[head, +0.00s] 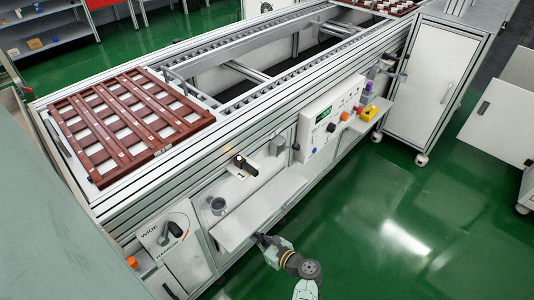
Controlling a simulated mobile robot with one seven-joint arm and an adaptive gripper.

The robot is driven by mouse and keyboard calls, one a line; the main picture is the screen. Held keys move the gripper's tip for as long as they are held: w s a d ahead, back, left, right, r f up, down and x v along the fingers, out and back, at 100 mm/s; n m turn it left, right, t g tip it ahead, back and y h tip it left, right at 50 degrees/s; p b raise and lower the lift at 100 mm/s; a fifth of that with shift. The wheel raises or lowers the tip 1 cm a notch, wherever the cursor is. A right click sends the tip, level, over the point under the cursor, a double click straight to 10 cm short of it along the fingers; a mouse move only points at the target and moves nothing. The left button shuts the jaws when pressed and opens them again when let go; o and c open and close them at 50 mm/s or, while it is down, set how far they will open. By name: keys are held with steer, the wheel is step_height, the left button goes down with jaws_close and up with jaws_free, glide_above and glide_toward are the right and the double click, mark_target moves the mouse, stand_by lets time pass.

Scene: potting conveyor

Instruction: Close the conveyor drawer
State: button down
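The conveyor drawer (262,209) is in the front side of the conveyor, in the lower middle of the head view. Its pale grey front panel stands out from the frame, with an open space behind it. My gripper (260,239) is at the lower edge of the drawer front, on the aisle side. Its dark fingers are small and partly overlap the panel's edge. I cannot tell whether they touch it, or whether they are open or shut.
A grey cup (218,206) and a dark device with a yellow light (243,165) are behind the drawer front. A brown slatted frame (130,120) lies on the conveyor. Green floor (400,220) is clear at right.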

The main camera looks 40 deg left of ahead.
steer(key=shift+w+a+b, duration=0.15)
steer(key=shift+a+b, duration=0.2)
steer(key=shift+a, duration=1.7)
steer(key=shift+a, duration=1.2)
steer(key=shift+p, duration=0.3)
